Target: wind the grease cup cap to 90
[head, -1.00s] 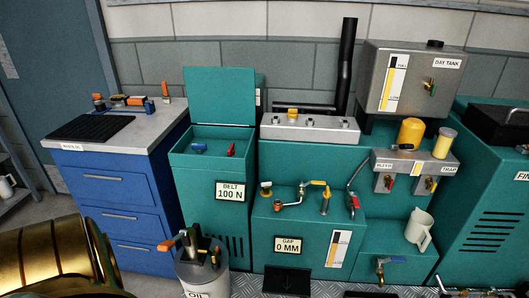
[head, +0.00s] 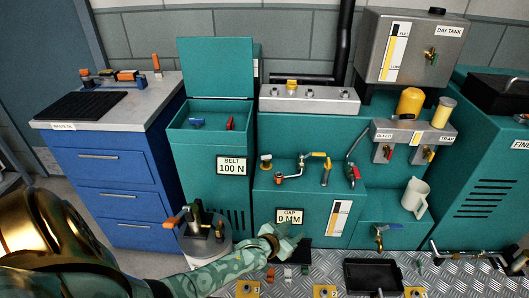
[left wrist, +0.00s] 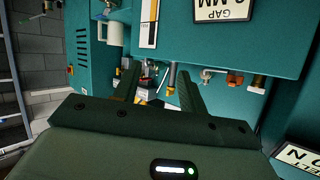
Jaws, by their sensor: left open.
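My left gripper (head: 290,243) is in front of the GAP housing (head: 240,190), below and in front of the small fittings on its top. In the left wrist view its two fingers (left wrist: 158,86) are apart and nothing is between them. No part is labelled as a grease cup. My right gripper is not in view.
A yellow-handled tap (head: 326,167) and a red-handled valve (head: 352,174) stand right of the elbow. A white jug (head: 415,198) stands to the right. A black tray (head: 373,275) lies on the floor plate.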

